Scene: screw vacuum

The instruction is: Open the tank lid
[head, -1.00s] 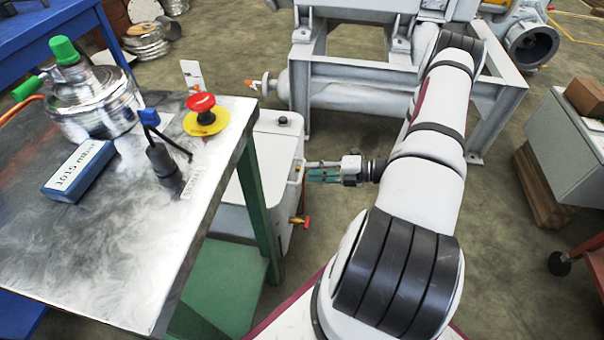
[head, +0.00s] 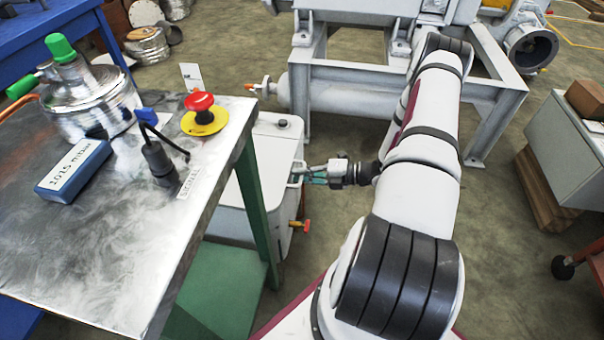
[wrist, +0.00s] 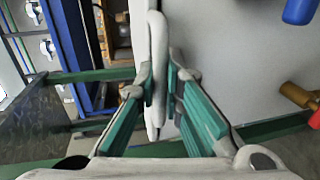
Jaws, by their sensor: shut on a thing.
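The tank (head: 233,222) is a white box standing on the floor behind the table's right edge, partly hidden by the table and its green leg. Its pale lid (head: 268,131) has a small black knob on top and appears closed. My gripper (head: 300,174) reaches in from the right at the tank's right edge. In the wrist view, its green-padded fingers (wrist: 160,80) are shut on a pale bar handle (wrist: 155,35), which runs between them. The lid's pale surface (wrist: 230,60) fills the area right of the handle.
A grey frame (head: 330,100) stands behind.

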